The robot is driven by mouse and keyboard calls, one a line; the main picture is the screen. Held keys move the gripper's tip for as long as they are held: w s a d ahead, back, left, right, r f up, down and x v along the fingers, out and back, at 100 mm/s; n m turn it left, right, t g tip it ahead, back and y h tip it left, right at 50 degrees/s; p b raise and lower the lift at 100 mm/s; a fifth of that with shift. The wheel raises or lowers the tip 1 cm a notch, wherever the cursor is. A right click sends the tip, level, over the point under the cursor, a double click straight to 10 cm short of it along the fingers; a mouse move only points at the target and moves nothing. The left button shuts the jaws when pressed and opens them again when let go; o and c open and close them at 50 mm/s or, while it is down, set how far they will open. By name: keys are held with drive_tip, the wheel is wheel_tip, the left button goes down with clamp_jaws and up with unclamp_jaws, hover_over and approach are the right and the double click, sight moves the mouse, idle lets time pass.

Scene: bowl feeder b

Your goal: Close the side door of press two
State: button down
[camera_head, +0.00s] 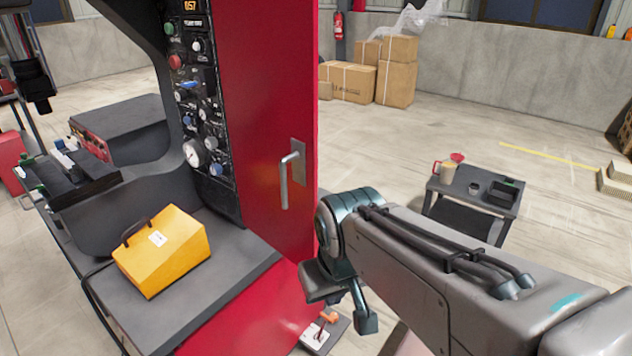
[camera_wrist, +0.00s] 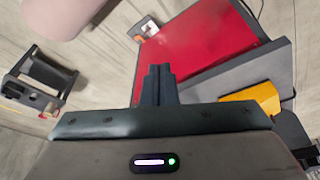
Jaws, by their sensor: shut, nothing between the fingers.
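A yellow box (camera_head: 165,252) rests on the grey press bed (camera_head: 205,300). A dark side table (camera_head: 475,195) with cups stands to the right. Cartons (camera_head: 395,75) stand behind; the floor between is open.

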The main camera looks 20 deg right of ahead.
drive_tip(key=w+a+r+n+t+h+b, duration=0.1)
drive_tip(key=w+a+r+n+t+b, duration=0.15)
drive_tip(key=w+r, duration=0.4)
drive_tip(key=w+a+r+n+t+h+b, duration=0.1)
drive_tip(key=w+a+r+n+h+b, duration=0.2)
drive_tip(key=w+r, duration=0.4)
drive_tip(key=m+y, duration=0.1)
drive_tip(key=m, duration=0.1)
approach(308, 199)
wheel_tip(308, 199, down, 3)
drive_tip(key=a, duration=0.2)
drive_tip(key=shift+n, duration=0.25)
drive_tip(key=shift+w+d+f, duration=0.3)
drive_tip(key=shift+w+d, duration=0.35)
drive_tip(key=shift+d, duration=0.2)
drive_tip(key=shift+w+d+f, duration=0.3)
drive_tip(key=shift+w+d, duration=0.3)
drive_tip(key=shift+d, duration=0.2)
drive_tip(key=shift+d, duration=0.1)
